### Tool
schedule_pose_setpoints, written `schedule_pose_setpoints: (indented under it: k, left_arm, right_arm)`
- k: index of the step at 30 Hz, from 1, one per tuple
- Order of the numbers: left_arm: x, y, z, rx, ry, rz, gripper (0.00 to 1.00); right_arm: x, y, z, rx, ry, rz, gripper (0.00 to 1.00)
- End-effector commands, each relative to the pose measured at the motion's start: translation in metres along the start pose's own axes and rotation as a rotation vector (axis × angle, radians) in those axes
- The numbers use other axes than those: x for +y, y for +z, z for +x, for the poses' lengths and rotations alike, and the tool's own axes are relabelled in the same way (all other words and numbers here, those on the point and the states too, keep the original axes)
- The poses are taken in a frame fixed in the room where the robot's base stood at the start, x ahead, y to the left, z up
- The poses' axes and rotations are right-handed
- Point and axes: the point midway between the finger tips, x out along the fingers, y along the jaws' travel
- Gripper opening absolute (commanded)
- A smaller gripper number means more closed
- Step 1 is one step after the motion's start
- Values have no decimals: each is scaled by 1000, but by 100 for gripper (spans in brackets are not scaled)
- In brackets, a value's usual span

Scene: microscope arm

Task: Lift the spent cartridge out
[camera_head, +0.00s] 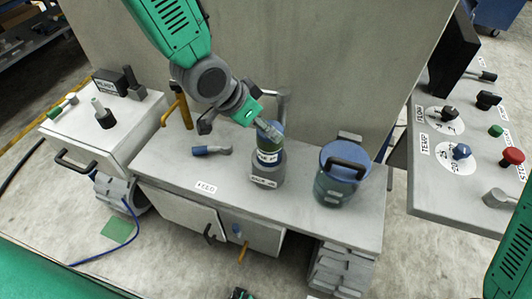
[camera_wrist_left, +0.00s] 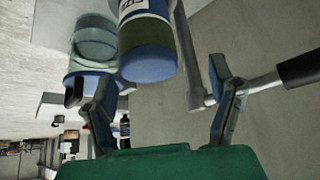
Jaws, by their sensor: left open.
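The cartridge (camera_head: 268,156), which I take to be the spent one, is an upright blue and green cylinder with a white label. It stands in a grey labelled holder (camera_head: 266,176) on the bench. My right gripper is out of view.
A lidded blue-green canister (camera_head: 340,178) stands right of the holder. A blue-grey handle (camera_head: 211,150) lies left of it. A grey lever with a dark grip (camera_wrist_left: 285,76) passes close to one left finger. A control panel (camera_head: 450,178) is at right. The bench front (camera_head: 225,192) is clear.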

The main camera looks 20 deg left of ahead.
Motion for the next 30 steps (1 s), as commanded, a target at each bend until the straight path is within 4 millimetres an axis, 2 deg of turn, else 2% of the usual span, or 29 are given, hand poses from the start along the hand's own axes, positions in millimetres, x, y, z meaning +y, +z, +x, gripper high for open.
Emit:
schedule_pose_setpoints:
  k: [5, 12, 22, 28, 29, 30]
  left_arm:
    - [4, 1, 14, -4, -2, 2, 77]
    - [1, 9, 48, 0, 2, -2, 77]
    - [2, 8, 55, 2, 1, -3, 77]
    - [3, 6, 56, -1, -2, -2, 6]
    - [3, 6, 56, -1, -2, -1, 0]
    - [3, 5, 56, 1, -3, -1, 0]
  right_arm:
    - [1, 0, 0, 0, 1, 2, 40]
    - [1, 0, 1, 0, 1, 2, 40]
    - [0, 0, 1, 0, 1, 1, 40]
    - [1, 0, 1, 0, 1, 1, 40]
    - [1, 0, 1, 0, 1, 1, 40]
    - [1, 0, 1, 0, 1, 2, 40]
